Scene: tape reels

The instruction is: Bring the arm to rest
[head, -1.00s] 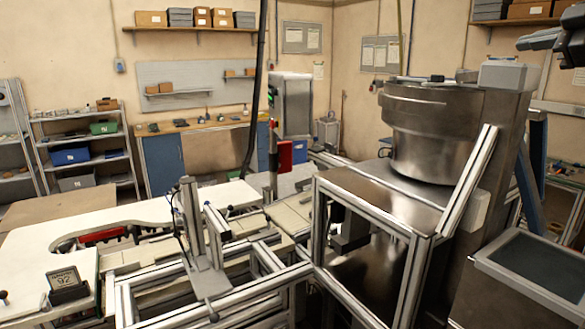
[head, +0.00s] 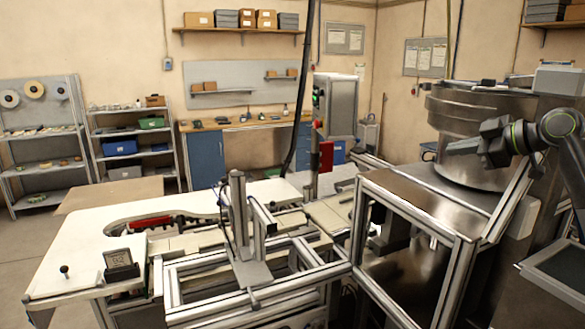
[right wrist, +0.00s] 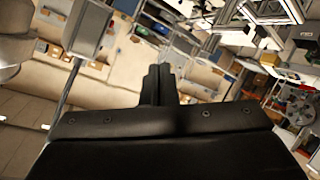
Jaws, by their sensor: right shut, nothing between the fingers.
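My right arm comes in from the right edge of the head view, raised in front of the large steel bowl (head: 475,135). Its gripper (head: 452,148) points left, and its fingers look small and dark there. In the right wrist view the two dark fingers of the right gripper (right wrist: 158,75) lie close together, shut with nothing between them. The room appears tilted behind them. My left gripper does not show in either view.
An aluminium-framed machine (head: 415,235) stands below the arm. A white worktop (head: 75,245) with a small display box (head: 120,260) is at left. Shelves with tape reels (head: 34,90) stand at far left. A grey-topped panel (head: 560,275) is at lower right. Open floor shows at left.

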